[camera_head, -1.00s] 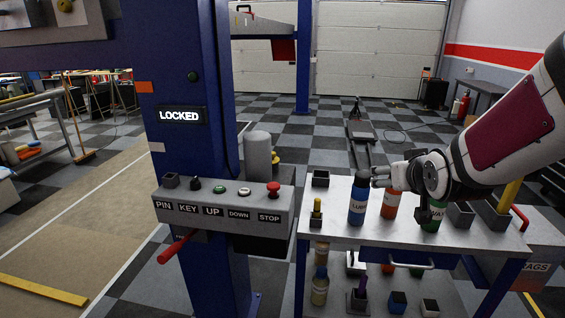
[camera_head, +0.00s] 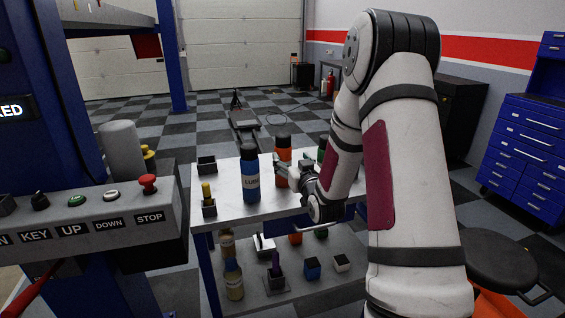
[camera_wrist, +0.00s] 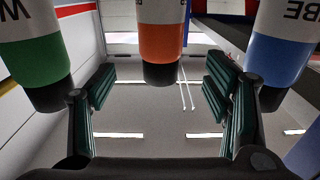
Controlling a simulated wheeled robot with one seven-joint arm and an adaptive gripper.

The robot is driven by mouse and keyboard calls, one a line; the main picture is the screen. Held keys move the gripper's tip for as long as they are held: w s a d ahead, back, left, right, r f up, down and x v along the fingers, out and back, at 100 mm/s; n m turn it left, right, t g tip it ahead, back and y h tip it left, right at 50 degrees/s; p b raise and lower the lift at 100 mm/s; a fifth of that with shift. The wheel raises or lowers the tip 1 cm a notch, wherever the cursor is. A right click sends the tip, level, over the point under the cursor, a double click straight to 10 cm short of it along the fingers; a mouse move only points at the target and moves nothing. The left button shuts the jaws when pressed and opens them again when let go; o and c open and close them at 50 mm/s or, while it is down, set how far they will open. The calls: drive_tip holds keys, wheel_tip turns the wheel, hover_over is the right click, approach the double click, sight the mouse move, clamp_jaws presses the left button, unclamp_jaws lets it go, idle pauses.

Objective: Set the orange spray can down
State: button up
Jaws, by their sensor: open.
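The orange spray can (camera_head: 282,150) with a black cap stands upright on the grey bench top (camera_head: 228,211), between the blue can (camera_head: 250,178) and the green can (camera_head: 321,151). My gripper (camera_head: 284,168) is in front of it, and covers part of its lower body. In the wrist view, which is upside down, my gripper (camera_wrist: 160,100) is open with nothing between its pads. There the orange can (camera_wrist: 162,40) is centred beyond the finger gap, apart from both fingers. The green can (camera_wrist: 38,65) is on the left and the blue can (camera_wrist: 277,55) on the right.
Small square holders (camera_head: 206,164) sit at the bench's left side, one with a yellow-handled tool (camera_head: 207,192). The lower shelf holds bottles (camera_head: 233,280) and small boxes. A lift control box (camera_head: 115,222) stands close on the left; a black stool (camera_head: 495,262) is at right.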

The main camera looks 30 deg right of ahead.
sight(286, 151)
drive_tip(key=x, duration=0.9)
drive_tip(key=shift+a, duration=0.1)
clamp_jaws()
